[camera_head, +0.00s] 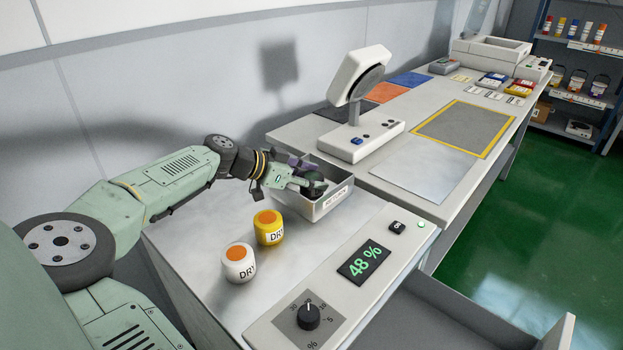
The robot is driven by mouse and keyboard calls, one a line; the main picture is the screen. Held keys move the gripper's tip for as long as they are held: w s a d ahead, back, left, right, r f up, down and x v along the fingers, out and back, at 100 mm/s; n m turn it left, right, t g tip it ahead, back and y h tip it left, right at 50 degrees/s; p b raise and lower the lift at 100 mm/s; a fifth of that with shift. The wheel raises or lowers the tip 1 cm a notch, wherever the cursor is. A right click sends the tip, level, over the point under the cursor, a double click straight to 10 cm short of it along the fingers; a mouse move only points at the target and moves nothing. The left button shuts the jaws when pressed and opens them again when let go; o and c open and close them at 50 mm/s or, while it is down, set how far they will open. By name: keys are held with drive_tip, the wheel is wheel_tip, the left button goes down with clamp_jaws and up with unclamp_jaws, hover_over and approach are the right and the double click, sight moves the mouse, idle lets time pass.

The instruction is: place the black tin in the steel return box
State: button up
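The steel return box (327,207) is a small open grey box with a label on its front wall, near the back of the near bench. My gripper (311,181) reaches into its opening from the left. A dark, round thing, which looks like the black tin (314,190), is at the fingertips, low within the box walls. The fingers partly cover it. I cannot tell whether the fingers press on it or whether it rests on the box floor.
A yellow jar (268,234) and a white jar (238,269), both with orange lids, stand on the near bench. A panel with a 48 % display (364,260) and a knob (308,316) runs along its front. A lamp-like device (357,85) stands behind the box.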

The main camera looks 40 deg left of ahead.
drive_tip(key=shift+o, duration=0.9)
drive_tip(key=b+v, duration=0.2)
drive_tip(key=v, duration=1)
